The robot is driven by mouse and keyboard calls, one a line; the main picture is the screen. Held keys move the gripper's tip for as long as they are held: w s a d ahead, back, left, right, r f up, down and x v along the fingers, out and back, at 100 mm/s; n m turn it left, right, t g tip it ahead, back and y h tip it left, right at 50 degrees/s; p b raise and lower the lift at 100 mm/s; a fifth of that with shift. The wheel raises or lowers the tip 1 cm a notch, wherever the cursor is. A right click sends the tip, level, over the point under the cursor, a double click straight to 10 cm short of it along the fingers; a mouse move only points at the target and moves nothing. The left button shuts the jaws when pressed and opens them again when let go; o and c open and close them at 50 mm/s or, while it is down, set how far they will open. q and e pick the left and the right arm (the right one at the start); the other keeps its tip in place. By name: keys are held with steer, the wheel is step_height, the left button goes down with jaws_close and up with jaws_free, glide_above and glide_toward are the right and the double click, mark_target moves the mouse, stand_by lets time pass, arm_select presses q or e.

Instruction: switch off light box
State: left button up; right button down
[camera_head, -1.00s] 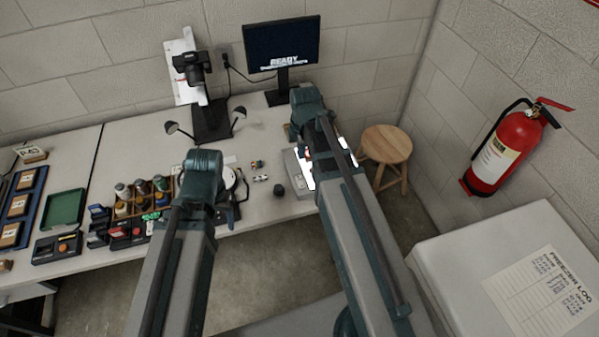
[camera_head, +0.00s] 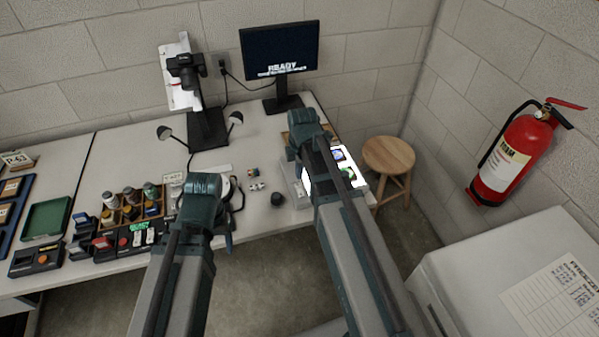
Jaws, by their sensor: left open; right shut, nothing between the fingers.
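The light box (camera_head: 356,178) stands at the right end of the long table, and its panel glows bright white. Small coloured items lie on the panel. My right arm crosses in front of the box and hides its middle; a lit strip shows on the arm's left side. No switch can be made out. My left arm reaches up over the table's front edge, left of the box. Both grippers are hidden behind my own arm links, so no fingertips show.
A small black round object (camera_head: 277,198) sits left of the light box. A monitor (camera_head: 279,52) and a camera stand (camera_head: 208,128) are behind. A wooden stool (camera_head: 389,155) is right of the table. A white freezer (camera_head: 470,262) and a fire extinguisher (camera_head: 512,158) are at right.

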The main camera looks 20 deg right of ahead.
mark_target(298, 186)
steer(key=f+b, duration=0.1)
steer(key=f, duration=0.1)
steer(key=f+b, duration=0.3)
steer(key=shift+w+f+b, duration=0.35)
steer(key=shift+w+f, duration=0.05)
steer(key=shift+f, duration=0.1)
